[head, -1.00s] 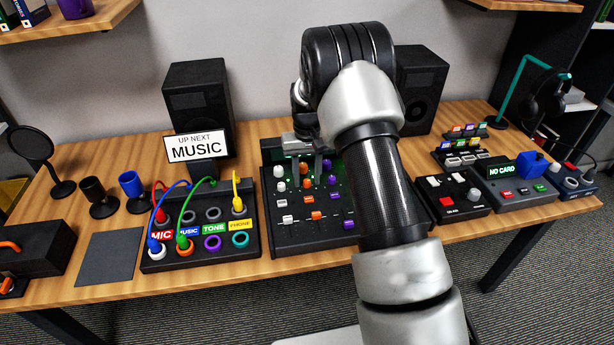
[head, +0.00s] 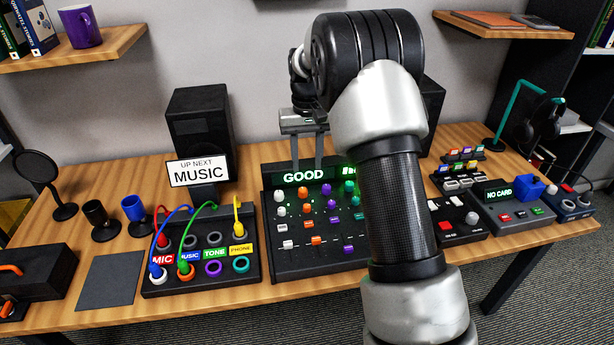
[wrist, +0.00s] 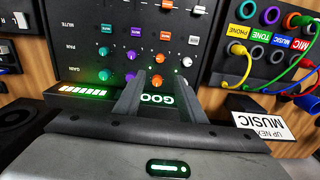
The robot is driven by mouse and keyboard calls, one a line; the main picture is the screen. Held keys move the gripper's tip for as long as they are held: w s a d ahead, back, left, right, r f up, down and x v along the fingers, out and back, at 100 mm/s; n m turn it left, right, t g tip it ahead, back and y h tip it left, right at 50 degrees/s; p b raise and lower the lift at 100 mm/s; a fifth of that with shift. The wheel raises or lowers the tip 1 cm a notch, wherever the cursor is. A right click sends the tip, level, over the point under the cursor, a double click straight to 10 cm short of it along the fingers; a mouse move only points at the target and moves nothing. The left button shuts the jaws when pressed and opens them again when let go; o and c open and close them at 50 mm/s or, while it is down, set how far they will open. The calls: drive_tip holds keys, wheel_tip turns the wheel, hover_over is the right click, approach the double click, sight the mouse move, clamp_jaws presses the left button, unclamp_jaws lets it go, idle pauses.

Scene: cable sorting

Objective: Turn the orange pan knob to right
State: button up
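The black mixer panel (head: 266,235) stands on the table with columns of white, orange, purple and teal knobs. The orange pan knob (head: 306,209) is in the second row from the display, below the orange gain knob (head: 303,192). In the wrist view, which is upside down, the orange pan knob (wrist: 160,58) sits in the PAN row, beyond the fingertips. Its pointer is too small to read. My gripper (head: 308,165) is open and empty, with a gap between its fingers, above the mixer's display; it also shows in the wrist view (wrist: 160,80). The display (head: 303,176) reads GOOD.
A cable patch box (head: 200,277) with plugged cables stands left of the mixer, with a MUSIC sign (head: 198,171) behind it. A switch box (head: 460,229) and a NO CARD box (head: 515,211) stand right. A dark speaker (head: 200,120) is behind.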

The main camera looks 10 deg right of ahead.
drive_tip(key=shift+r, duration=1.4)
drive_tip(key=s+r+t, duration=0.3)
drive_tip(key=s+r, duration=1.2)
drive_tip(key=s, duration=0.2)
drive_tip(key=s+f+t+p, duration=0.1)
drive_tip(key=s+t, duration=0.2)
drive_tip(key=s, duration=1.5)
wheel_tip(320, 180, up, 13)
drive_tip(key=p, duration=1.2)
drive_tip(key=shift+w+d+f+p, duration=0.15)
drive_tip(key=shift+w+d+p, duration=0.05)
drive_tip(key=shift+w+p, duration=0.2)
